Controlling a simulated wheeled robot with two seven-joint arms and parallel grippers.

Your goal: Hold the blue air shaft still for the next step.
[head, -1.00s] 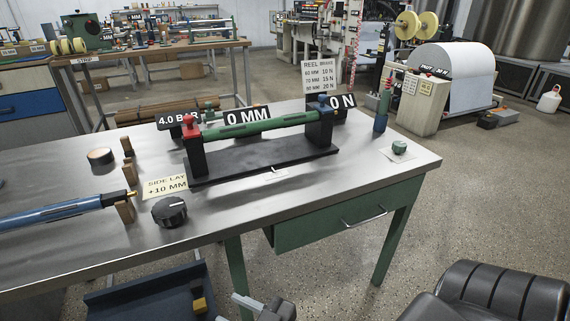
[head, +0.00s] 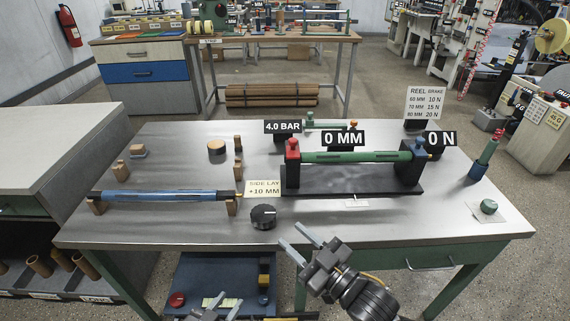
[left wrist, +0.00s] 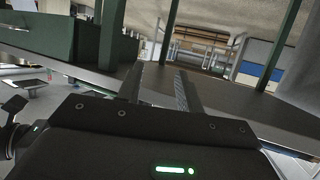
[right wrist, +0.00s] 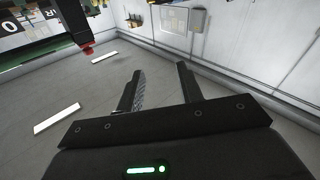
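The blue air shaft (head: 165,195) lies level across two wooden rests, a left one (head: 96,206) and a right one (head: 231,207), at the front left of the table in the head view. Its right end has a small yellowish tip. My left gripper (head: 229,299) is low at the bottom edge, in front of the table and below the shaft; its fingers stand apart in the left wrist view (left wrist: 158,82). My right gripper (head: 289,233) is open and empty near the table's front edge, right of the shaft; it also shows open in the right wrist view (right wrist: 160,78). Neither touches the shaft.
A black knob (head: 263,217) stands between the shaft and my right gripper. A black stand (head: 350,181) with a green roller (head: 350,157) is at the right. A side lay card (head: 263,188) lies beside the shaft's tip. A blue tray (head: 225,270) is below the table front.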

